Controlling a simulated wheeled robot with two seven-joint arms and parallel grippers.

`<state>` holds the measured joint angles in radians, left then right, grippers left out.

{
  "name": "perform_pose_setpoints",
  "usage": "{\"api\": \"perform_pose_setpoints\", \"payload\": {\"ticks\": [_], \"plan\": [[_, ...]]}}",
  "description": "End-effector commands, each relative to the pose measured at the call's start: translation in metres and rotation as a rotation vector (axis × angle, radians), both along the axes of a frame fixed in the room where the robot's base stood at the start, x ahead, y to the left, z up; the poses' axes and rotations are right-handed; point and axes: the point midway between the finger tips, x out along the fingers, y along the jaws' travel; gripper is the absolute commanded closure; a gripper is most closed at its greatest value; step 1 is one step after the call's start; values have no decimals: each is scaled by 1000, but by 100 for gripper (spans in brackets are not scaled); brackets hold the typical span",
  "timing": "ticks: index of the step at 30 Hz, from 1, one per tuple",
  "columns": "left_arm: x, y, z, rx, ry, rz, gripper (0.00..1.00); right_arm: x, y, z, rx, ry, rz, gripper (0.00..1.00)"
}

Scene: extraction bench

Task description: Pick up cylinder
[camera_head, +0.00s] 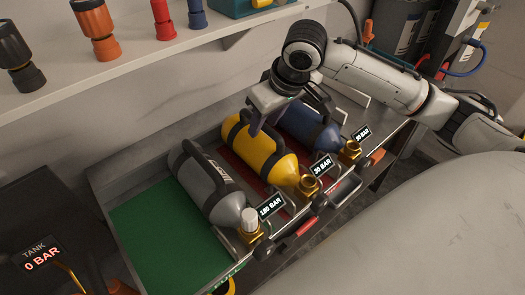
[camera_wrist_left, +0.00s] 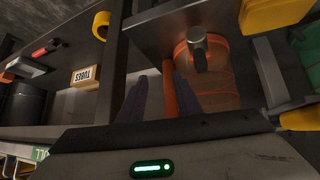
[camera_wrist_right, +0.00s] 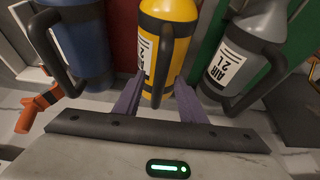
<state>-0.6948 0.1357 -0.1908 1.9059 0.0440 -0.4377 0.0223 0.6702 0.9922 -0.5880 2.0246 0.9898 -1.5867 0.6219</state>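Three gas cylinders lie in a tray (camera_head: 125,213) in the head view: a grey one (camera_head: 205,182) labelled 180 BAR, a yellow one (camera_head: 262,152) labelled 30 BAR, and a blue one (camera_head: 312,126) whose label is hard to read. My right gripper (camera_head: 258,122) is over the yellow cylinder, near the blue one. In the right wrist view its fingers (camera_wrist_right: 159,103) are apart, with the black handle of the yellow cylinder (camera_wrist_right: 172,20) between or just beyond them; contact cannot be told. My left gripper (camera_wrist_left: 158,100) is open and shows only in its wrist view.
A TANK display (camera_head: 40,258) reads 0 BAR at lower left. The left wrist view shows a shelf with a TUBES box (camera_wrist_left: 86,76) and an orange container (camera_wrist_left: 215,75).

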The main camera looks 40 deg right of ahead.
Motion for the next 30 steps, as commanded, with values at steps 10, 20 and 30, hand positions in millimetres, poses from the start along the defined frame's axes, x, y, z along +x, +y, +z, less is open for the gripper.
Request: {"api": "perform_pose_setpoints", "payload": {"ticks": [10,20,30], "plan": [[11,-1,8,-1,-24,0,69,8,0,-19,-1,0,0,63],[9,-1,7,-2,-20,-1,69,8,0,-20,0,0,0,63],[5,0,5,-1,-13,0,69,8,0,-23,0,-1,-1,63]]}}
